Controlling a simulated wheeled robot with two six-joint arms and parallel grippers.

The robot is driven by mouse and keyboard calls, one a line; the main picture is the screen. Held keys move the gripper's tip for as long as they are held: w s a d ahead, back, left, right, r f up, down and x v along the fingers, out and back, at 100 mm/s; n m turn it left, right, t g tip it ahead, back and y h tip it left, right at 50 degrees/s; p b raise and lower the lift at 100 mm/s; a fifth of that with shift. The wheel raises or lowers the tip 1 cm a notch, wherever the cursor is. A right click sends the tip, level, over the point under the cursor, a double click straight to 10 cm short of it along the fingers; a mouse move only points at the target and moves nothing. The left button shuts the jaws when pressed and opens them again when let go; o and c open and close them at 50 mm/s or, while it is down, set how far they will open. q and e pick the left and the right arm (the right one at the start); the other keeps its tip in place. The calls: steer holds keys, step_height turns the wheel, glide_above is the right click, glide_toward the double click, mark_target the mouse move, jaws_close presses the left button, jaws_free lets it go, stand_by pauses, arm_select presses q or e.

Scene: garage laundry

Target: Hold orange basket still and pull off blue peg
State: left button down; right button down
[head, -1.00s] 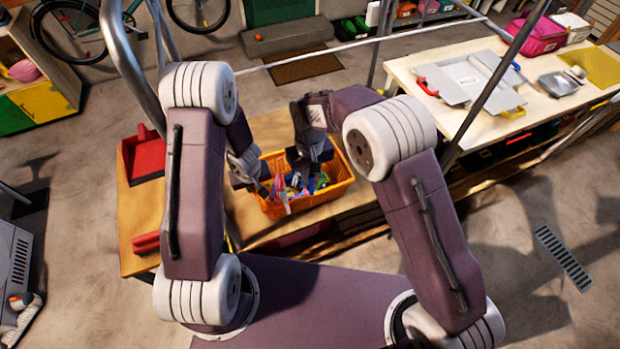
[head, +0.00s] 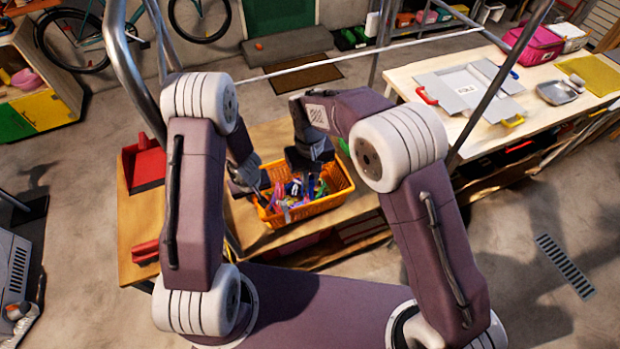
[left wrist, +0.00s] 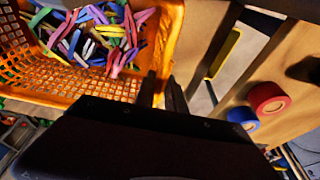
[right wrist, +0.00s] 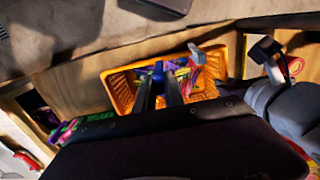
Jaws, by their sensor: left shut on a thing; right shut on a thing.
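The orange basket (head: 338,196) sits on the wooden bench and holds many coloured pegs. My left gripper (head: 262,190) is shut on the basket's left rim. The left wrist view shows its fingers (left wrist: 158,92) at the orange wall (left wrist: 168,40), with pegs inside beside them. My right gripper (head: 299,178) points down over the basket. In the right wrist view its fingers (right wrist: 158,88) are shut on a blue peg (right wrist: 158,68), whose end shows between the tips. The peg's lower part is hidden, so I cannot tell what it touches.
A red dustpan (head: 146,163) lies on the bench (head: 245,216) left of the basket. Metal posts stand close to both arms.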

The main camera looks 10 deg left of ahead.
arm_select(q)
steer(key=c, duration=1.3)
jaws_free()
